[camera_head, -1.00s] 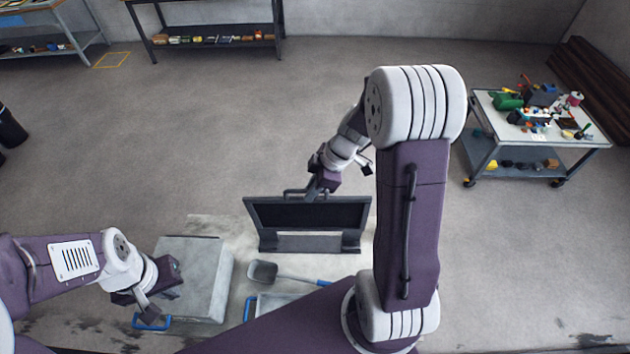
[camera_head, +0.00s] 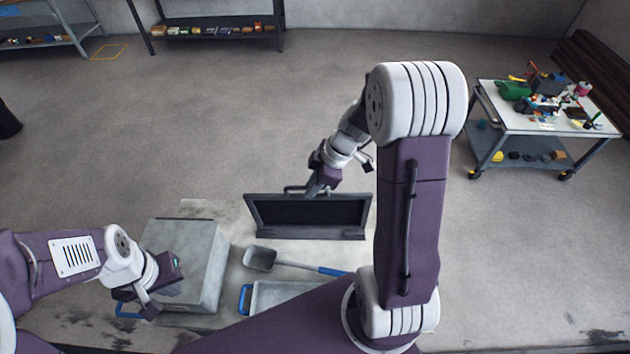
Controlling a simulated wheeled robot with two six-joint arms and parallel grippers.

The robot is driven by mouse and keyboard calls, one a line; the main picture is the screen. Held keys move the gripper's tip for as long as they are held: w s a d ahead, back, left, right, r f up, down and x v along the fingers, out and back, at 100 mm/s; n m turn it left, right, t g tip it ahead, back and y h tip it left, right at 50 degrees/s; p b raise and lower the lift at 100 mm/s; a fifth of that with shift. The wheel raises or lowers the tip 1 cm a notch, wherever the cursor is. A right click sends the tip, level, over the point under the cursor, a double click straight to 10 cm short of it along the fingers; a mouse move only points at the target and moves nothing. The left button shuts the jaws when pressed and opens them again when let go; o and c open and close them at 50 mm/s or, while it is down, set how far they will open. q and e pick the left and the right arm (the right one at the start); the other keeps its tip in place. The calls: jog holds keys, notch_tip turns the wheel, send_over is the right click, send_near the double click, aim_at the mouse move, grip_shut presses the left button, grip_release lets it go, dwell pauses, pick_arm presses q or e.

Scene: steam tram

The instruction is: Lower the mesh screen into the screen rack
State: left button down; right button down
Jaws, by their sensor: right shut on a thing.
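The mesh screen (camera_head: 310,211) is a dark rectangular panel with a bar handle on its top edge. It stands upright within the dark frame of the screen rack (camera_head: 300,236), whose bottom bar and right foot show just below it. No light gap shows between the screen and the rack's bottom bar; whether it is fully seated I cannot tell. My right gripper (camera_head: 314,190) is shut on the screen's handle. My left gripper (camera_head: 150,303) is low at the left, beside a grey box (camera_head: 188,262), and its finger opening is unclear.
A grey shovel (camera_head: 262,258) with a blue-tipped handle and a shallow tray (camera_head: 290,292) with a blue handle lie in front of the rack. A loaded trolley (camera_head: 545,125) stands at the right. Shelves line the back. The floor behind the rack is clear.

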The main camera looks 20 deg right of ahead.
jog(key=w+d+f+b, duration=0.2)
jog(key=w+f, duration=0.4)
jog(key=f, duration=0.4)
jog(key=shift+w+d+f, duration=0.2)
jog(key=shift+d+f, duration=0.2)
jog(key=shift+d, duration=0.2)
jog(key=shift+a+b, duration=0.15)
jog(key=shift+b, duration=0.2)
dwell(0.4)
jog(key=shift+s+a+b, duration=0.1)
jog(key=shift+a+b, duration=0.3)
jog(key=shift+f, duration=0.15)
dwell(0.5)
